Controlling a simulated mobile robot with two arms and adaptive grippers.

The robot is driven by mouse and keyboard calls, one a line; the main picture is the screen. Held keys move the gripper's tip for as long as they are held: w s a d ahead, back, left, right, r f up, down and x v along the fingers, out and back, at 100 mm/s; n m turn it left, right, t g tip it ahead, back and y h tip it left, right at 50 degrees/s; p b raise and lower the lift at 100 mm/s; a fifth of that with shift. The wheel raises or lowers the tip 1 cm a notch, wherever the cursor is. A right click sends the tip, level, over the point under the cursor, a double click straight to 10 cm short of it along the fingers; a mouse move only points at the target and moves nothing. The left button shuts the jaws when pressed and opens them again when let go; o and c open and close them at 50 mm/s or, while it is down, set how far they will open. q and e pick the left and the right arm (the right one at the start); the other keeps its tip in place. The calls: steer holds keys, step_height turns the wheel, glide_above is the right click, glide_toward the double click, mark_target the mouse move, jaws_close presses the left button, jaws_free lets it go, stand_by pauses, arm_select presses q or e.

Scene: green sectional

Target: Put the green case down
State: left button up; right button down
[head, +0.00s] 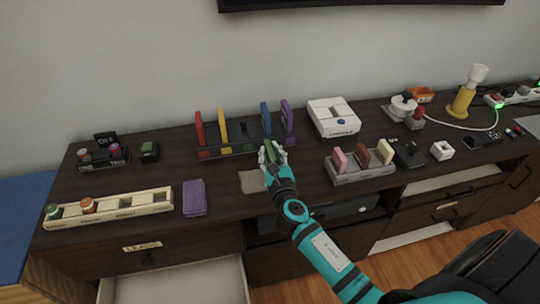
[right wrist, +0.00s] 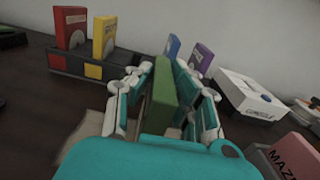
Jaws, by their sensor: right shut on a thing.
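The green case (head: 270,150) is held upright in my right gripper (head: 272,155), above the dark cabinet top, in front of the case rack. In the right wrist view the green case (right wrist: 163,95) stands between the two fingers (right wrist: 162,90), which are shut on it. The dark rack (head: 212,153) holds a red case (head: 199,128), a yellow case (head: 222,125), a blue case (head: 266,119) and a purple case (head: 287,115). A gap shows between the yellow and blue cases. The green case's lower end is hidden by my gripper. My left gripper is out of view.
A beige cloth (head: 252,182) lies just left of my right gripper. A white console (head: 333,117) is behind right; a grey rack (head: 362,174) with pink, brown and cream cases is at right. An open drawer (head: 180,284) juts out below.

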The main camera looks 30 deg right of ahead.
steer(key=shift+f, duration=0.15)
steer(key=c, duration=1.2)
jaws_free()
